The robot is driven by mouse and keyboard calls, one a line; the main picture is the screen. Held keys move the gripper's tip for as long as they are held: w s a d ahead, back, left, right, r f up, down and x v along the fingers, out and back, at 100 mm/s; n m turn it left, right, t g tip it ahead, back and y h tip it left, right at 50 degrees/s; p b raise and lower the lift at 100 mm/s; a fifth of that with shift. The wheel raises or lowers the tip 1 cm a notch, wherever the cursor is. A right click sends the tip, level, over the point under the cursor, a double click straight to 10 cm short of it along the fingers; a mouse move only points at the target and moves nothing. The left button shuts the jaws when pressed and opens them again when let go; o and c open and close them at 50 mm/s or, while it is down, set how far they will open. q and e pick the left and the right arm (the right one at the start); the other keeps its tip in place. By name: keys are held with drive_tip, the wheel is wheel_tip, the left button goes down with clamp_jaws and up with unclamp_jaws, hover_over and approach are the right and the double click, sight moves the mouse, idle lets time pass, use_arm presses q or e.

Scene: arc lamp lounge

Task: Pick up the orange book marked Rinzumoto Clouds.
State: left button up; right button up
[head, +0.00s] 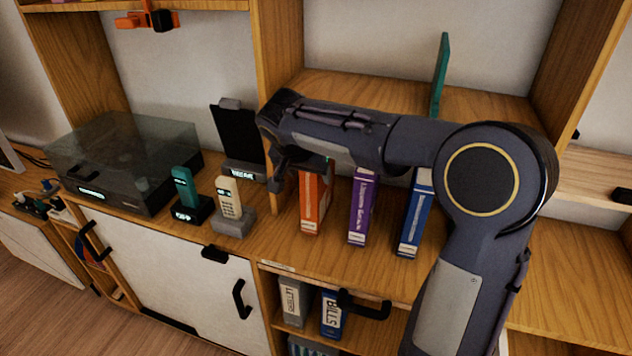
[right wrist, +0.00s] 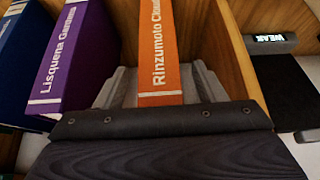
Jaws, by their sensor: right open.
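The orange book (head: 312,208) stands upright on the wooden shelf, left of a purple book (head: 361,210) and a blue book (head: 414,215). In the right wrist view, the orange book (right wrist: 158,50) shows "Rinzumoto Clou…" on its spine; the rest of the title is cut off. My right gripper (right wrist: 162,84) is open, with one grey finger on each side of the orange book. I cannot tell whether the fingers touch it. In the head view my right arm hides the book's top. My left gripper is not in view.
A wooden upright panel (head: 278,60) stands close to the left of the orange book. Left of it are a black stand (head: 238,140), a cream phone (head: 230,200), a teal phone (head: 187,188) and a turntable (head: 125,155). The shelf front before the books is clear.

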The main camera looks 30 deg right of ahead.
drive_tip(key=w+d+f+p, duration=0.1)
drive_tip(key=w+d, duration=0.3)
drive_tip(key=shift+d, duration=0.35)
drive_tip(key=shift+c, duration=0.2)
clamp_jaws()
